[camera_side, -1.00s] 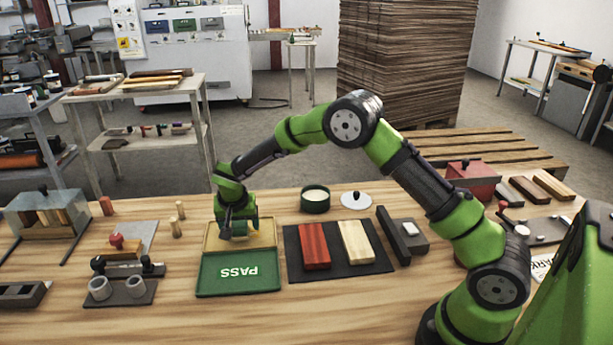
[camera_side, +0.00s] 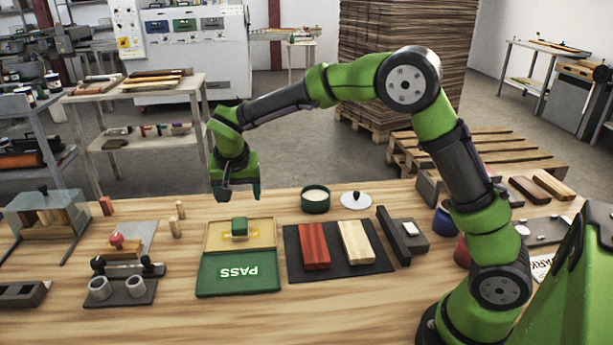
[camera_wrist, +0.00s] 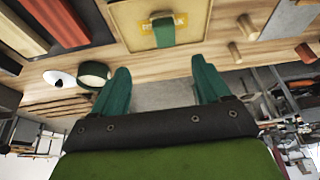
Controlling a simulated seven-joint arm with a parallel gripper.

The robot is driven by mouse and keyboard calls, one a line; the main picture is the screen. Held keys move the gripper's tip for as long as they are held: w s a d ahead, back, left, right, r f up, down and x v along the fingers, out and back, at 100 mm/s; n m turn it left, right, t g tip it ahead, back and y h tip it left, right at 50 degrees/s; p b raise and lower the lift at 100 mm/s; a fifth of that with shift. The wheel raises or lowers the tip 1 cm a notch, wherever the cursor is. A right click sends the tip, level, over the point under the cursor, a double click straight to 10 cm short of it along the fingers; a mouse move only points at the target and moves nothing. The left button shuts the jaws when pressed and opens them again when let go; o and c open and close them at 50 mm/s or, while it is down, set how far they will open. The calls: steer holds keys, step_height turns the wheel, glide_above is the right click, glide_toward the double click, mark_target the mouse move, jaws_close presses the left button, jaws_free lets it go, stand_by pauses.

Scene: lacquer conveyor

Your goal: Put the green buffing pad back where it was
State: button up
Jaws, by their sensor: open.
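The green buffing pad (camera_side: 240,228) sits on the yellow pad (camera_side: 216,238) of the open box, just behind the green PASS panel (camera_side: 240,272). In the wrist view the green pad (camera_wrist: 163,32) lies on the yellow surface at the top of the picture. My gripper (camera_side: 238,195) is open and empty, raised above and behind the pad, apart from it. In the wrist view both fingers of my gripper (camera_wrist: 160,80) are spread with nothing between them.
A dark mat (camera_side: 332,263) with a red block (camera_side: 313,245) and a pale block (camera_side: 356,242) lies to the right. A round green tin (camera_side: 315,200) and its white lid (camera_side: 356,200) stand behind it. Wooden pegs (camera_side: 176,226) stand to the left.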

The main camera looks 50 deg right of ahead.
steer(key=s+r+n+t+y, duration=0.2)
steer(key=s+r, duration=0.3)
steer(key=s, duration=0.9)
steer(key=s+d+r+n+t+y, duration=0.1)
steer(key=s+r, duration=0.3)
steer(key=s, duration=1)
steer(key=shift+d+r+n+t+y, duration=0.2)
steer(key=shift+r+n+t+y, duration=0.2)
steer(key=shift+n+y, duration=0.45)
